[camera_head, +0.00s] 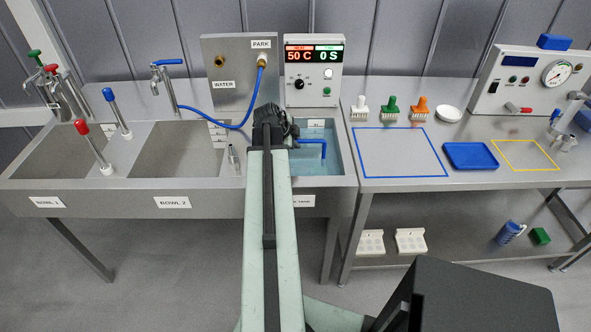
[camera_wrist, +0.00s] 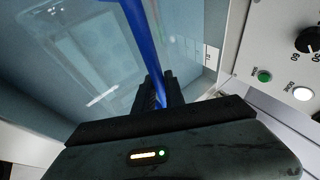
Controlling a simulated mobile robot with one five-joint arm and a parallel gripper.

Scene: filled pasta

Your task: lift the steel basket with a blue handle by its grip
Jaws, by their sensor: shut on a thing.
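The blue handle (camera_head: 318,142) of the steel basket shows at the water-filled tank (camera_head: 338,178), a bent blue bar reaching to the right of my gripper (camera_head: 290,133). In the wrist view the blue handle (camera_wrist: 138,35) runs from the top edge down between the dark fingers of my gripper (camera_wrist: 158,88). My gripper is shut on this handle. The basket's steel body is mostly hidden by my arm in the head view.
A control box (camera_head: 314,75) reading 50 C and 0 S stands behind the tank. A blue hose (camera_head: 225,122) and tap (camera_head: 166,80) are at the left.

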